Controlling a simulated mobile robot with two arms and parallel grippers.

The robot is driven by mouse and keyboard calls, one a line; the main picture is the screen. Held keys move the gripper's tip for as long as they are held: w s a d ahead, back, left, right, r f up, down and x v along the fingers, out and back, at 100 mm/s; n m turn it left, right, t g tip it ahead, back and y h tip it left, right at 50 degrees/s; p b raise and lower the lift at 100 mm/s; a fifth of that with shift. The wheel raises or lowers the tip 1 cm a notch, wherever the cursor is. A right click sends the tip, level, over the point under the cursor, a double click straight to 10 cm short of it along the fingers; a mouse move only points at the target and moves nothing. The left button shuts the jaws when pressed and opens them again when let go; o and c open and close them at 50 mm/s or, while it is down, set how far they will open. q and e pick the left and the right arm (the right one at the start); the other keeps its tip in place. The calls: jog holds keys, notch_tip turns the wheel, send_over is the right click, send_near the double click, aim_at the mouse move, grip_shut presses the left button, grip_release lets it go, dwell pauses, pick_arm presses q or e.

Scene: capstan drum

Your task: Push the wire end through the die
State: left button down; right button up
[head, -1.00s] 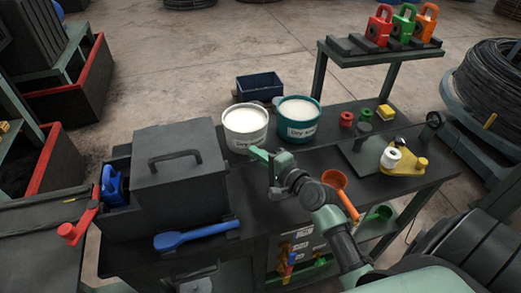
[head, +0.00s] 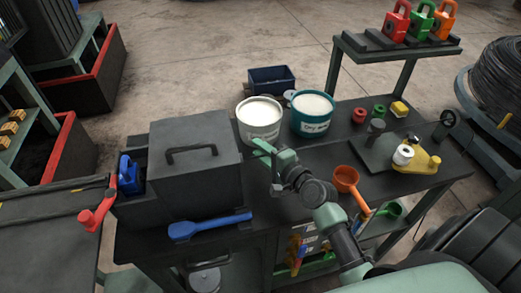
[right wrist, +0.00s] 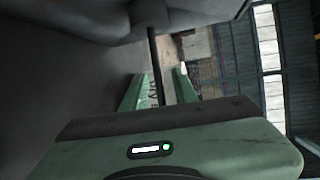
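A blue die-like block with a handle (head: 128,176) sits in a slot at the left of a large dark lidded box (head: 195,165). I cannot make out a wire end or a die hole. My right gripper (head: 263,147) is just right of the box, in front of the white bucket (head: 260,121). My left gripper is not in view.
A teal bucket (head: 311,114) stands behind the gripper. A red lever (head: 97,212) is left of the box, and a blue scoop (head: 210,225) lies in front. An orange ladle (head: 346,180) is at right. Red, green and orange blocks (head: 420,22) stand on a raised shelf.

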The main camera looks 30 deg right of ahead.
jog(key=b+v, duration=0.2)
jog(key=v, duration=0.6)
dwell(0.5)
